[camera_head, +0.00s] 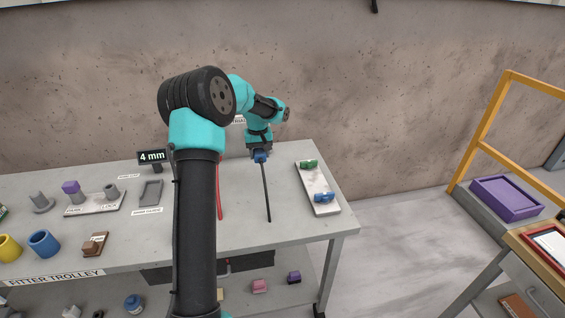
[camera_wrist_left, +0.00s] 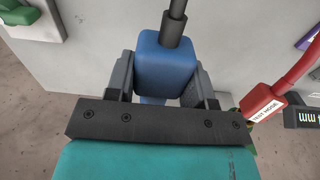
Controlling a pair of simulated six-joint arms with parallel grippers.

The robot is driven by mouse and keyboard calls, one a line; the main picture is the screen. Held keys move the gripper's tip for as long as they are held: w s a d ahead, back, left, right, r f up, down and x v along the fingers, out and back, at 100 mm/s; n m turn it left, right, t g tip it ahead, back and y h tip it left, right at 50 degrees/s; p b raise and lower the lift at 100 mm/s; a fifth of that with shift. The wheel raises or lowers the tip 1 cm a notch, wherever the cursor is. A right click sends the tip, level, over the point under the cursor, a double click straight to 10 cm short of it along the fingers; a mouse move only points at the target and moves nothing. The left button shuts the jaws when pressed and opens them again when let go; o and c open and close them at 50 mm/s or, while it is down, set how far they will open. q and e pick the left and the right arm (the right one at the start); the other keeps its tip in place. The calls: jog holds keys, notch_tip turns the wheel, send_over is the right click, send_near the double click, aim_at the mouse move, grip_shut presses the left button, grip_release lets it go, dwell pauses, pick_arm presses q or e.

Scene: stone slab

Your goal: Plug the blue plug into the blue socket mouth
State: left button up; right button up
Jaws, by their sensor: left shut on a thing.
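The blue plug (camera_wrist_left: 166,66) is between the fingers of my left gripper (camera_wrist_left: 166,85), which is shut on it. In the head view the plug (camera_head: 260,156) shows just below the left gripper (camera_head: 260,150), with a dark cable (camera_head: 267,195) running from it toward the front of the table. The blue socket (camera_head: 324,197) sits at the near end of a pale board on the right of the table. A green socket (camera_head: 308,164) sits at the board's far end. The plug is to the left of the board and apart from it. My right gripper is not in view.
The pale board (camera_head: 316,182) lies near the table's right edge. A red probe labelled TEST PROBE (camera_wrist_left: 264,103) lies beside the gripper. A 4 mm display (camera_head: 152,156), a grey tray (camera_head: 151,192) and several cups and blocks stand to the left. Bare table lies between the cable and the board.

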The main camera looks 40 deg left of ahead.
pick_arm(q)
jog(key=shift+w+a+r, duration=0.1)
jog(key=shift+a, duration=0.1)
jog(key=shift+a, duration=0.15)
jog(key=shift+w+a, duration=0.85)
jog(key=shift+a, duration=0.25)
jog(key=shift+w+a, duration=0.85)
jog(key=shift+a, duration=0.2)
jog(key=shift+w+a, duration=0.65)
jog(key=shift+a, duration=0.15)
jog(key=shift+w+a, duration=0.6)
jog(key=shift+a, duration=0.2)
dwell(1.0)
jog(key=o, duration=1)
jog(key=shift+o, duration=0.2)
notch_tip(320, 180, up, 17)
jog(key=shift+r, duration=0.2)
